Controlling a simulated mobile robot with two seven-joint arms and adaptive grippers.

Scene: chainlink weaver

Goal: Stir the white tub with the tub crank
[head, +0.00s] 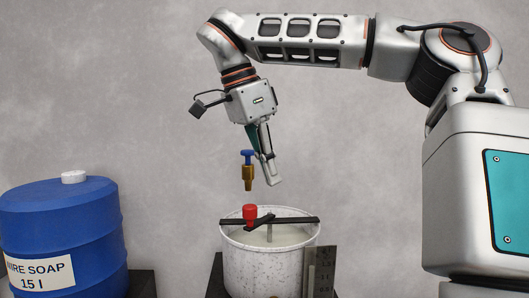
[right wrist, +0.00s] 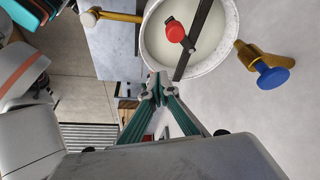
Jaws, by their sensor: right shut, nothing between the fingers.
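The white tub (head: 262,266) stands below my right arm, with pale liquid inside. The tub crank has a red knob (head: 250,212) at the left part of a dark bar (head: 288,220) that lies across the rim. In the right wrist view the tub (right wrist: 228,62) is at the top, with the red knob (right wrist: 175,31) over the liquid. My right gripper (head: 270,183) is shut and empty, above the tub and apart from the crank. Its closed fingertips (right wrist: 155,84) show near the tub's rim in the wrist view. My left gripper is not in view.
A brass tap (head: 248,172) with a blue handle is above the tub, close to my right gripper. A blue drum (head: 95,225) labelled soap stands at left. A dark upright plate (head: 321,270) is at the tub's right front. Open space lies right of the tub.

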